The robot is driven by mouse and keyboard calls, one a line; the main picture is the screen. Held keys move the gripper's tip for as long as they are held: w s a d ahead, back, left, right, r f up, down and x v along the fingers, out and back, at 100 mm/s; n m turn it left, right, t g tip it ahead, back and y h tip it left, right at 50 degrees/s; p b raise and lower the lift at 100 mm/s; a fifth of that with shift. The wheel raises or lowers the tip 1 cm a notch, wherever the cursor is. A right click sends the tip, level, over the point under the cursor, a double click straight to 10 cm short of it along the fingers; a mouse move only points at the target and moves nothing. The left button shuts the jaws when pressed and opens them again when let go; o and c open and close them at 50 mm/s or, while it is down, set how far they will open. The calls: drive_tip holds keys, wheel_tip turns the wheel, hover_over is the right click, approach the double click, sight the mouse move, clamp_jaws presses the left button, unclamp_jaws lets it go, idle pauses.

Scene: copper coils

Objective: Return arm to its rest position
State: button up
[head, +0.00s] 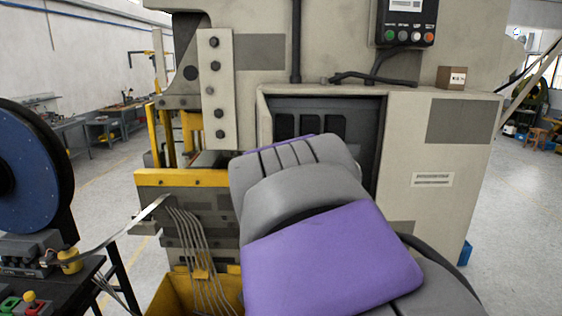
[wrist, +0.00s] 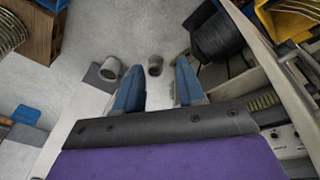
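My gripper (wrist: 159,66) shows in the wrist view as two blue fingers held apart, with nothing between them. Two small grey cylinders (wrist: 110,69) appear beyond the fingertips, apart from them as far as I can tell. In the head view my grey and purple arm is raised across the middle of the picture, in front of a large beige press machine (head: 465,160). The gripper itself is not visible in the head view. Whether the arm touches the machine cannot be told.
A blue reel (head: 30,170) stands at the left. Metal strips run from a dark table (head: 75,290) toward a yellow bin (head: 170,298) below the press. A control box (head: 407,20) is at the upper right. The wrist view shows a brown crate (wrist: 42,30).

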drive_tip(key=s+d+f+n+g+y+b, duration=0.1)
drive_tip(key=s+d+f+n+b, duration=0.3)
drive_tip(key=s+f, duration=0.6)
drive_tip(key=s+d+f+n+g+y+b, duration=0.1)
drive_tip(key=s+d+f+n+b, duration=0.3)
drive_tip(key=s+f, duration=0.6)
wheel_tip(320, 180, down, 6)
drive_tip(key=shift+d+r+g+b, duration=0.15)
drive_tip(key=shift+d+g+b, duration=0.2)
drive_tip(key=shift+d, duration=0.15)
